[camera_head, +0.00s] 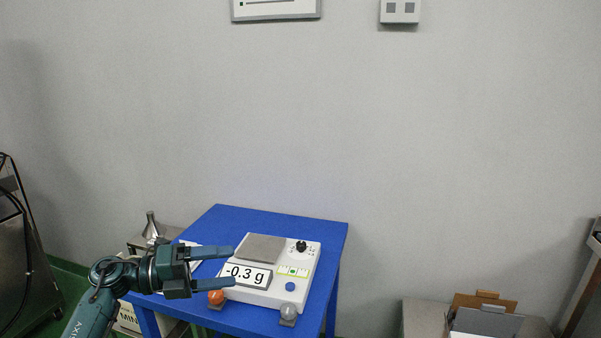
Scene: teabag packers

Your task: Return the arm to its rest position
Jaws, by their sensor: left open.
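My left gripper (226,269) is at the lower left, its arm coming in from the bottom left. Its two dark fingers are apart, point right and hold nothing between them. They are in front of the left side of a white scale (315,262) on a blue table (228,217). I cannot tell whether the fingers touch the scale. The scale has a bare grey pan and its display reads -0.3 g. My right gripper does not show.
An orange knob (216,297) and a grey knob (288,311) are at the scale's front. A metal funnel-like piece (151,226) stands behind the gripper at left. Clipboards (486,318) rest on a box at lower right.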

